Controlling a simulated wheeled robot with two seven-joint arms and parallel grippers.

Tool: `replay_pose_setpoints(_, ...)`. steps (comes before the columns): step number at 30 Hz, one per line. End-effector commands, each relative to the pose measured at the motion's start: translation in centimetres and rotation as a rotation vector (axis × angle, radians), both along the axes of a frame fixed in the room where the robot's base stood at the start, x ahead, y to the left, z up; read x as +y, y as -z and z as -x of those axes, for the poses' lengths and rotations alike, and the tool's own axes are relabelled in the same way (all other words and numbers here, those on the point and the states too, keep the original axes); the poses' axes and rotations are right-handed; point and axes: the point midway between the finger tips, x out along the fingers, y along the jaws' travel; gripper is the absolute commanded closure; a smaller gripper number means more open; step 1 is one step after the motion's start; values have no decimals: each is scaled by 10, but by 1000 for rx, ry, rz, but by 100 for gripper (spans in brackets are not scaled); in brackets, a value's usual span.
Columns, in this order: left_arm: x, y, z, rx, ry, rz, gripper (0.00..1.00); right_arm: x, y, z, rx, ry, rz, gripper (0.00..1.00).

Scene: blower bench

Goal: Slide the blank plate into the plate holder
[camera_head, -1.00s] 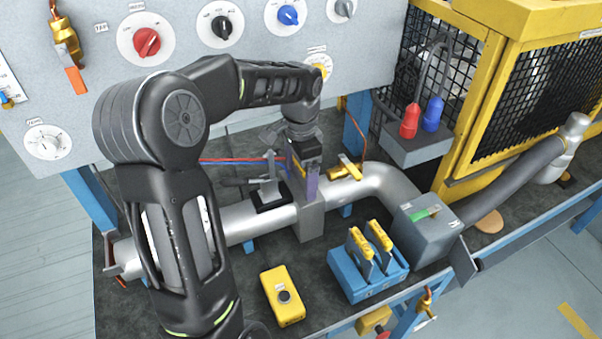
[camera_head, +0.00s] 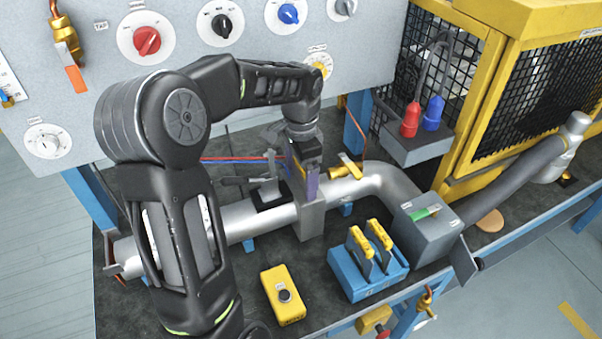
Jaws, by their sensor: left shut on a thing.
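My left gripper (camera_head: 309,181) points down over the grey plate holder (camera_head: 311,220), a block set around the silver pipe. The gripper is shut on the blank plate, which is mostly hidden by the fingers and wrist. A small yellow patch, perhaps the plate's handle, shows beside the fingers. The fingertips are just above or at the top of the holder; I cannot tell how far the plate is inside its slot. My right gripper is not in view.
A blue rack (camera_head: 350,284) holds two yellow-handled plates (camera_head: 360,242) right of the holder. A yellow box with a black button (camera_head: 283,294) lies in front. A black clamp with a lever (camera_head: 268,190) stands left of the holder. A brass valve (camera_head: 346,170) sits behind the pipe.

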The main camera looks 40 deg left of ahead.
Motion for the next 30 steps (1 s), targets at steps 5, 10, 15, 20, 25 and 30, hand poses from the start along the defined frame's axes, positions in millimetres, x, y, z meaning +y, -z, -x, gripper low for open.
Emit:
replay_pose_setpoints(5,0,-4,0,-1,0,0,68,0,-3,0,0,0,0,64)
replay_pose_setpoints(10,0,-3,0,-2,0,0,68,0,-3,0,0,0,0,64)
replay_pose_setpoints(15,0,-3,0,-1,0,0,0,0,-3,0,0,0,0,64)
replay_pose_setpoints(20,0,-3,0,0,0,0,0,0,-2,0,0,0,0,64)
replay_pose_setpoints(25,0,-6,0,-2,0,-1,0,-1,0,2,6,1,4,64)
replay_pose_setpoints(30,0,-28,-1,-5,1,-2,0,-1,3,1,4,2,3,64)
